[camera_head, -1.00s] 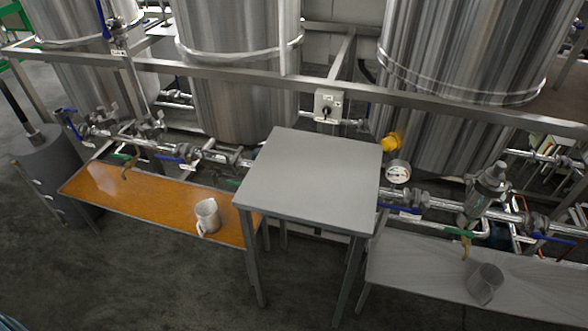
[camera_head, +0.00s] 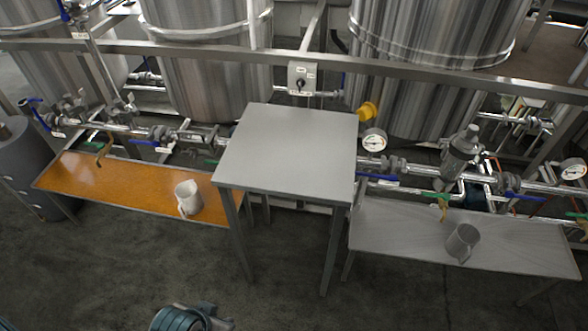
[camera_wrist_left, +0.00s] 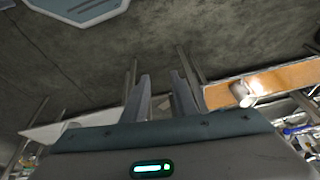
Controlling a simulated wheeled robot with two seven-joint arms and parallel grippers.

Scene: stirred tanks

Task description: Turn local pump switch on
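The local pump switch is a small grey box (camera_head: 302,77) with a dark knob on its front. It is fixed to the metal frame between two steel tanks, just behind the grey square table. The knob's exact setting is too small to read. My left gripper (camera_wrist_left: 163,88) shows in the left wrist view with its two fingers apart and nothing between them. It is well away from the switch, which I cannot make out in that view. A teal and grey part of my arm shows at the bottom edge of the head view. My right gripper is not in view.
The grey square table (camera_head: 290,135) stands in front of the switch. An orange bench (camera_head: 120,190) with a white mug (camera_head: 188,198) is left; a grey bench (camera_head: 400,228) with a grey mug (camera_head: 462,243) is right. Pipes with valves run behind them. The floor in front is clear.

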